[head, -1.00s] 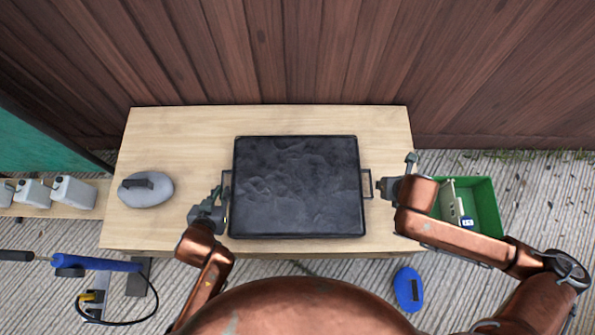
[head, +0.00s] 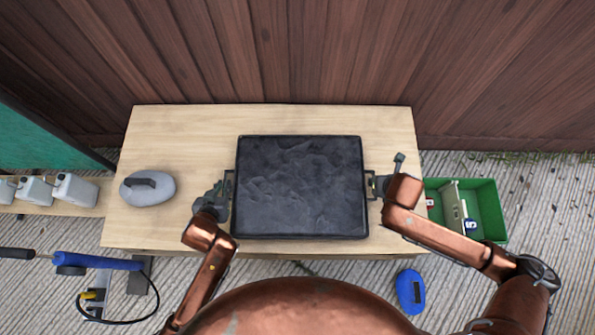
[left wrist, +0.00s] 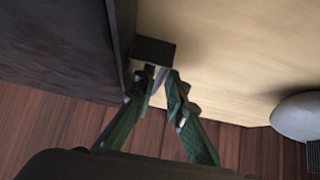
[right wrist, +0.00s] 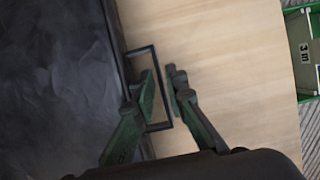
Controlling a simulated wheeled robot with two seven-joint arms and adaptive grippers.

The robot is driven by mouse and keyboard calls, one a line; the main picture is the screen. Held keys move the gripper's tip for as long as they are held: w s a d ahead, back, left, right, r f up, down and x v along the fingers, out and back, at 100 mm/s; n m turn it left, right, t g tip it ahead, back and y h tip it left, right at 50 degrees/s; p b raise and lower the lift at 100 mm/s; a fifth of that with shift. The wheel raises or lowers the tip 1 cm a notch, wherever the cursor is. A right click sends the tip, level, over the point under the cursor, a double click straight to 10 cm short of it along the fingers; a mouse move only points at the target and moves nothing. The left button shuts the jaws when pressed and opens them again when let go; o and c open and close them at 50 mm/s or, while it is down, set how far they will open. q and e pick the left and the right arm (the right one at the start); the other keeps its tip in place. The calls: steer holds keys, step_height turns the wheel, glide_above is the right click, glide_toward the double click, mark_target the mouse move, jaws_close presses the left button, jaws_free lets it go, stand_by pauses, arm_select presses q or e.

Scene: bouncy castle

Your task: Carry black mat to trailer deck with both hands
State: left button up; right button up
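The black mat (head: 300,188) lies flat on the wooden table (head: 390,125), seen as a dark slab with a frame handle at each short side. My left gripper (head: 224,195) is at its left handle; in the left wrist view the fingers (left wrist: 161,76) stand narrowly apart at the dark handle (left wrist: 154,50), and contact is unclear. My right gripper (head: 376,186) is at the right handle; in the right wrist view the fingers (right wrist: 160,82) straddle the outer bar of the handle (right wrist: 144,52) with a small gap. No trailer deck is identifiable.
A grey rounded object with a dark handle (head: 150,188) sits on the table's left. A green crate (head: 485,200) stands right of the table, a blue object (head: 409,290) lies on the ground, and white jugs (head: 75,190) stand at left. A plank wall (head: 300,50) closes the back.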

arm_select(q)
steer(key=shift+x, duration=0.8)
arm_select(e)
steer(key=shift+w+f, duration=0.25)
steer(key=shift+f, duration=0.45)
arm_select(q)
steer(key=shift+c, duration=0.2)
arm_select(e)
steer(key=shift+c, duration=0.2)
arm_select(q)
jaws_close()
arm_select(e)
jaws_close()
arm_select(q)
steer(key=shift+r, duration=0.2)
arm_select(e)
steer(key=shift+w+r, duration=0.1)
steer(key=shift+r, duration=0.05)
